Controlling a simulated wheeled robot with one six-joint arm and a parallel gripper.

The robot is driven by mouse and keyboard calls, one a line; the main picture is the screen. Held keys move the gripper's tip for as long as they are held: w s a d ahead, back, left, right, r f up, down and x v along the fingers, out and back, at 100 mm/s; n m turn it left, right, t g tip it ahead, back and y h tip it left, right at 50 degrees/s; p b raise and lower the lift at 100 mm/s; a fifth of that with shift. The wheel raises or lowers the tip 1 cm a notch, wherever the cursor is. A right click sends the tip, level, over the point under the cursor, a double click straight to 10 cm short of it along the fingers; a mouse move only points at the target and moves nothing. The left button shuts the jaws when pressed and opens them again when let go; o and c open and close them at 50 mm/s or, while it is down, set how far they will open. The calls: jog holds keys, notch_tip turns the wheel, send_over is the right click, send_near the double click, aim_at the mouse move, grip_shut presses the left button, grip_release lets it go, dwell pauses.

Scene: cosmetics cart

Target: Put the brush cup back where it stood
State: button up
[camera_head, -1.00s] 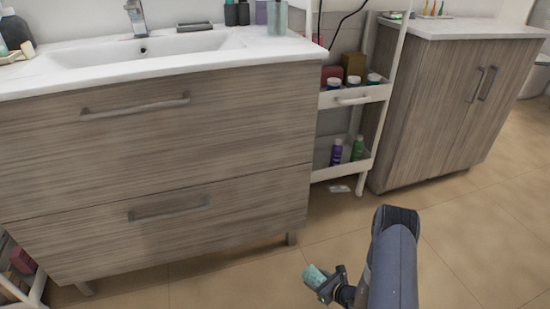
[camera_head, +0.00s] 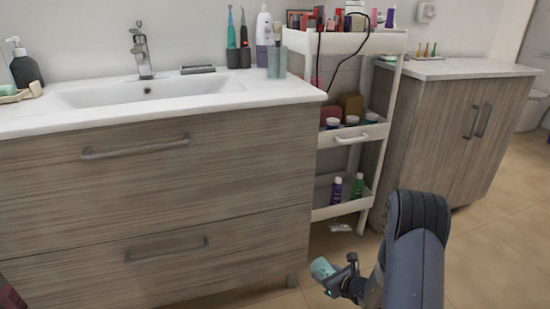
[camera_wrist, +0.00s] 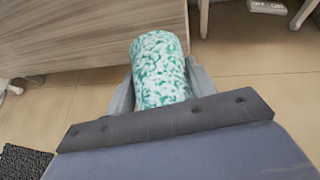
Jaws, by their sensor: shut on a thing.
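My gripper (camera_head: 340,278) is shut on a cup with a green and white mottled surface (camera_head: 321,268), which I take to be the brush cup. In the wrist view the cup (camera_wrist: 160,68) lies between the two fingers, its side facing the camera. Its opening and any brushes in it are not visible. The gripper is low, in front of the vanity's right end and the cart. The white cart (camera_head: 352,132) stands between two cabinets, its top shelf (camera_head: 345,42) crowded with cosmetics.
The wooden vanity (camera_head: 180,190) with a sink is on the left; bottles and a grey cup (camera_head: 277,60) stand at its right end. A cabinet (camera_head: 455,130) stands right of the cart. A small item (camera_head: 340,227) lies near the cart's foot. The floor in front is open.

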jog(key=shift+m+t+h, duration=0.4)
jog(key=shift+m+h, duration=0.1)
jog(key=shift+m, duration=0.1)
jog(key=r, duration=1)
jog(key=shift+s+a+r, duration=0.15)
jog(key=shift+s+r, duration=0.05)
jog(key=shift+s, duration=0.2)
jog(key=s+r+m+h+p, duration=0.15)
jog(key=s+r, duration=0.25)
jog(key=r, duration=0.7)
notch_tip(320, 180, up, 25)
jog(key=n+y+p, duration=0.3)
jog(key=p, duration=3.4)
send_over(326, 271)
jog(key=s, duration=0.6)
jog(key=shift+w+a+m+g+h, duration=0.15)
jog(key=shift+a+m+g+h, duration=0.1)
jog(key=shift+g, duration=0.15)
